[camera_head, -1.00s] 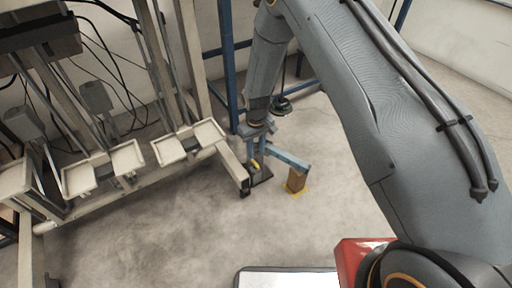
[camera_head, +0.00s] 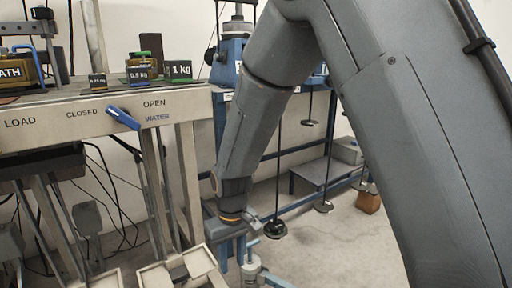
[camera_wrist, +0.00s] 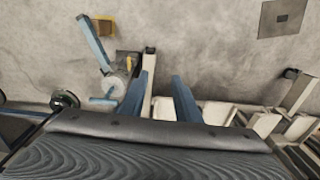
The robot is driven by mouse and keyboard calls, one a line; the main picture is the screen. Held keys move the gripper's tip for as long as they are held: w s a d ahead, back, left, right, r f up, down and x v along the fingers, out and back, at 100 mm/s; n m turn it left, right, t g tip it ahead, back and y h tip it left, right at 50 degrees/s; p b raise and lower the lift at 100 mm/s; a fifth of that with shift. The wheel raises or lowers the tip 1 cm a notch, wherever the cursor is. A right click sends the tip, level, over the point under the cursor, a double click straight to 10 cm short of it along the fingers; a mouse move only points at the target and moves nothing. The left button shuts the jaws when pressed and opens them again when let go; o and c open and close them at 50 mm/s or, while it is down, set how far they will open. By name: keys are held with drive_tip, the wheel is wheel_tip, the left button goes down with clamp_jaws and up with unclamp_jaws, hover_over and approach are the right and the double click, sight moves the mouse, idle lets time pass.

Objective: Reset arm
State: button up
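My grey arm comes in from the right of the head view and bends down toward the lower middle. At its end my gripper (camera_head: 231,250) hangs with its fingers pointing down. In the wrist view its two blue fingers (camera_wrist: 163,78) stand apart with nothing between them. A blue lever (camera_head: 122,118) sits on the front of the lever frame's beam (camera_head: 62,122), between labels reading CLOSED, OPEN and WATER. My gripper is lower and to the right of this lever, apart from it.
Weights marked 0.5 kg (camera_head: 138,74) and 1 kg (camera_head: 178,69) stand on the bench top. Pale trays (camera_head: 196,262) are low at the left. A blue-grey device (camera_wrist: 123,83) stands on the floor near my fingers. Open concrete floor (camera_head: 335,240) lies right of my gripper.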

drive_tip(key=s+d+r, duration=0.2)
drive_tip(key=s+r, duration=0.4)
drive_tip(key=s, duration=0.5)
drive_tip(key=s+d+r, duration=0.3)
drive_tip(key=s+r, duration=0.4)
drive_tip(key=s, duration=0.3)
drive_tip(key=d+r+m+p, duration=0.3)
drive_tip(key=d+r+p, duration=0.7)
drive_tip(key=r+p, duration=0.3)
drive_tip(key=d+r+m+p, duration=0.3)
drive_tip(key=d+r+p, duration=0.7)
drive_tip(key=p, duration=0.8)
wheel_tip(320, 180, up, 3)
drive_tip(key=shift+s+d+r+m, duration=0.1)
drive_tip(key=shift+s+d+m, duration=0.2)
drive_tip(key=shift+s+d, duration=0.1)
